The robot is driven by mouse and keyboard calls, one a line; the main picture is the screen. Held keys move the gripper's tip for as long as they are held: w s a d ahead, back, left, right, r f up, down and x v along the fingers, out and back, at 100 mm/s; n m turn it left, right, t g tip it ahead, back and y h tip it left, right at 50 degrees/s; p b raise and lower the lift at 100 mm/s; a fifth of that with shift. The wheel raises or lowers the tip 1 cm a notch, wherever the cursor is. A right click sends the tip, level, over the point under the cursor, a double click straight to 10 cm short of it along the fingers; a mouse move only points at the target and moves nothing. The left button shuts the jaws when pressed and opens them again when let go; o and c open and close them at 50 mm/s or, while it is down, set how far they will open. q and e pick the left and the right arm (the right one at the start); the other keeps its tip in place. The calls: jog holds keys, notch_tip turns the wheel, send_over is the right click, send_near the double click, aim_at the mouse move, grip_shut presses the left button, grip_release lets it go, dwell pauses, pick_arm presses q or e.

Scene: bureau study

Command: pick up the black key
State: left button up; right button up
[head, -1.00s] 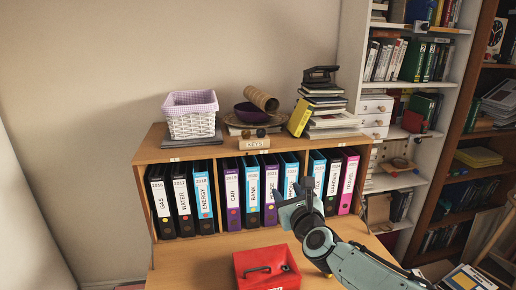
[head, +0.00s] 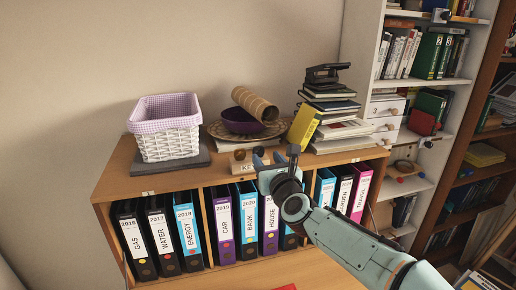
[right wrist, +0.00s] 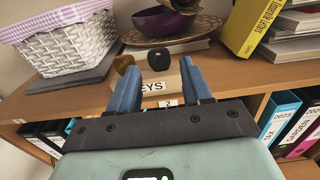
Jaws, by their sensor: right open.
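The black key (right wrist: 158,59) stands upright in a wooden block labelled KEYS (right wrist: 158,84) on top of the bureau shelf. In the right wrist view its dark rounded head shows between and just beyond my fingertips. A brass-coloured key (right wrist: 123,64) stands in the same block to its left. My right gripper (right wrist: 159,72) is open and empty, its fingers pointing at the block. In the head view, my right gripper (head: 276,156) covers part of the block (head: 240,165), and I cannot make out the black key there. My left gripper is out of view.
A white wicker basket (head: 166,143) sits on the left of the shelf top. A purple bowl (head: 258,112) and cardboard tube (head: 254,104) are behind the block. A yellow book (head: 303,126) and a book stack stand right. Ring binders (head: 225,228) fill the cubbies below.

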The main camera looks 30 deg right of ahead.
aim_at(259, 149)
jog(key=p+x, duration=0.1)
jog(key=x, duration=0.3)
jog(key=shift+w, duration=0.1)
jog(key=shift+w+p, duration=0.25)
jog(key=shift+p, duration=0.25)
jog(key=p+x, duration=0.2)
jog(key=x, duration=0.2)
jog(key=shift+w+p, duration=0.35)
jog(key=shift+w, duration=0.05)
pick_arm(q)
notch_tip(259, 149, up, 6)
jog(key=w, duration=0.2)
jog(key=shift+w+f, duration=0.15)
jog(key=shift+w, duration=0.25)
pick_arm(e)
jog(key=shift+s, duration=0.15)
jog(key=c, duration=0.7)
